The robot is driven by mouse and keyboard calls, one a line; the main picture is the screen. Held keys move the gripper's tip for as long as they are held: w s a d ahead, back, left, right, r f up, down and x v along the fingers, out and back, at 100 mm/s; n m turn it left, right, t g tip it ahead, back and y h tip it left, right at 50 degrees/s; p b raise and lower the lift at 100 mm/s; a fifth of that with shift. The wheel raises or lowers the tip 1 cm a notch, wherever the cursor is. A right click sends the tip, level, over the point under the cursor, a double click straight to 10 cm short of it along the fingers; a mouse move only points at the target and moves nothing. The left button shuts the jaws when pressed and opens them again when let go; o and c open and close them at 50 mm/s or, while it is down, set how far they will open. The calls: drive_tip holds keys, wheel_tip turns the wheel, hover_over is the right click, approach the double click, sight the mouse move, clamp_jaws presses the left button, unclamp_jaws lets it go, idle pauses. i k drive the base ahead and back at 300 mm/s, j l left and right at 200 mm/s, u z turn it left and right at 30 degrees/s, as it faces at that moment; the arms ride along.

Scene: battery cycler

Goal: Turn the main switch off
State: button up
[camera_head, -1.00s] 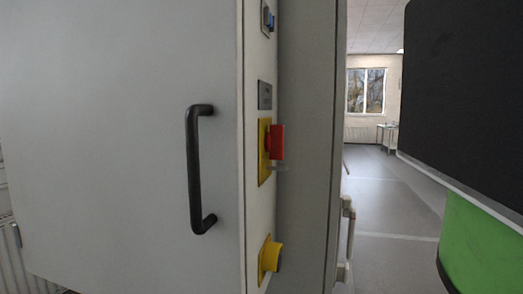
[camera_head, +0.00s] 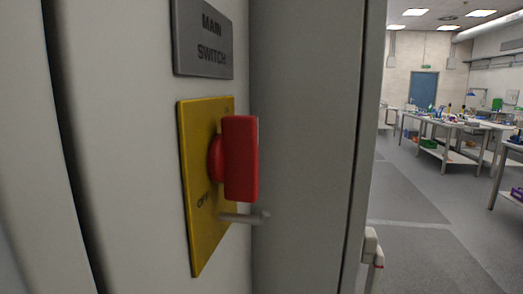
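The main switch has a red handle (camera_head: 241,158) on a yellow plate (camera_head: 205,235), fixed to the light grey cabinet panel. The handle sticks out toward the right and its long side stands upright. The letters "OFF" seem to show on the plate, left of and below the handle. A grey label (camera_head: 203,40) reading "MAIN SWITCH" is above the plate. A thin grey pin (camera_head: 243,217) juts out just below the handle. My gripper is not in view, and nothing is seen touching the handle.
A grey cabinet side (camera_head: 305,150) stands close on the right of the switch. A white and red fitting (camera_head: 374,262) is at its lower right edge. Beyond it are open grey floor (camera_head: 420,230), workbenches (camera_head: 450,125) with several items, and a blue door (camera_head: 424,88).

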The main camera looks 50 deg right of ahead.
sight(233, 159)
drive_tip(key=k+j+z, duration=0.15)
drive_tip(key=k+z, duration=0.2)
drive_tip(key=k, duration=0.15)
drive_tip(key=k+z, duration=0.35)
drive_tip(key=k, duration=0.1)
